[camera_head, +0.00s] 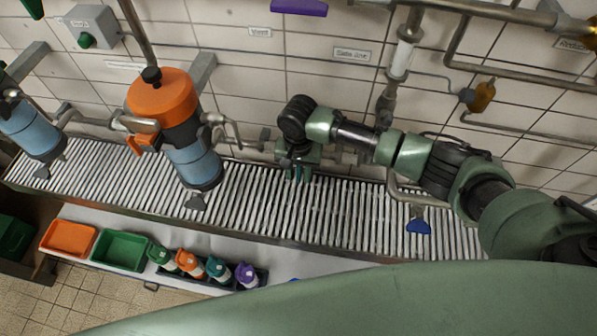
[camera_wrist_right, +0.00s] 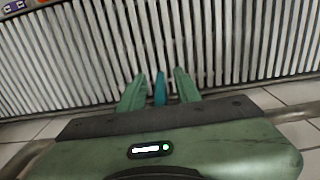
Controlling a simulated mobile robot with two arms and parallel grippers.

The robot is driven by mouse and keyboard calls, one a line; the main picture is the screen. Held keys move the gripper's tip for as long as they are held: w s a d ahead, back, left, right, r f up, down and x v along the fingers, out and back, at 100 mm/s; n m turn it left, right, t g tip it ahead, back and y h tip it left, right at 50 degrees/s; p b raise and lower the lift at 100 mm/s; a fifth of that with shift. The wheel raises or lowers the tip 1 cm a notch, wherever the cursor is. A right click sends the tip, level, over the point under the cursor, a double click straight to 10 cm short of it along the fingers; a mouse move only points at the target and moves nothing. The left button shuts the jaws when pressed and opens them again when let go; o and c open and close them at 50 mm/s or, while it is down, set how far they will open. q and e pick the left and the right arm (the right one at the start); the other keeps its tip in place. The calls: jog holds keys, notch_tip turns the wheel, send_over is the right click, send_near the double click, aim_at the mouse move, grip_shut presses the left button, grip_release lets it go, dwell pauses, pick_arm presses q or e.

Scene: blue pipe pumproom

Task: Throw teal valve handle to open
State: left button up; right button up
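The teal valve handle (camera_wrist_right: 160,90) shows in the right wrist view as a narrow teal bar between the two green fingers of my right gripper (camera_wrist_right: 160,76). A gap shows on each side of it, so the fingers are open around it, not closed on it. In the head view, my right gripper (camera_head: 299,174) points down in front of the wall piping, above the ribbed grating. My gripper and wrist hide most of the handle and its valve there. My left gripper is not in view.
An orange-topped blue canister (camera_head: 166,105) stands left of my right gripper. A blue handle (camera_head: 418,226) hangs to its right. The grating (camera_head: 255,205) runs below. A bench holds an orange tray (camera_head: 68,237), a green tray (camera_head: 121,250) and several coloured bottles (camera_head: 190,262).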

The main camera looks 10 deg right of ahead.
jog(key=shift+f, duration=0.3)
grip_shut()
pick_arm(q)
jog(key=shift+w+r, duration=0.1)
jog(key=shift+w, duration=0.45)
